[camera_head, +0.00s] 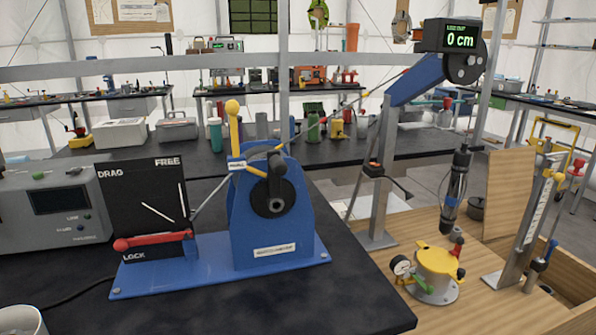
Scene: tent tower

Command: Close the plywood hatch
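The plywood hatch (508,196) looks like the light wooden panel standing nearly upright at the right, behind the wooden deck (388,262). Its lower edge meets or passes behind the deck; I cannot tell where it hinges. A dark cylindrical instrument (456,186) hangs in front and to the left of the panel, under the blue winch arm (418,80). A yellow-topped fitting with a gauge (437,262) sits on the deck below it. My gripper is not in view, and no contact with the panel shows.
A blue winch (268,215) with a yellow lever stands on the black bench (260,305). A drag-lever panel (145,210) is beside it. A metal ruled post (535,215) stands right of the hatch panel. The wooden deck's right edge (578,268) shows an opening or recess.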

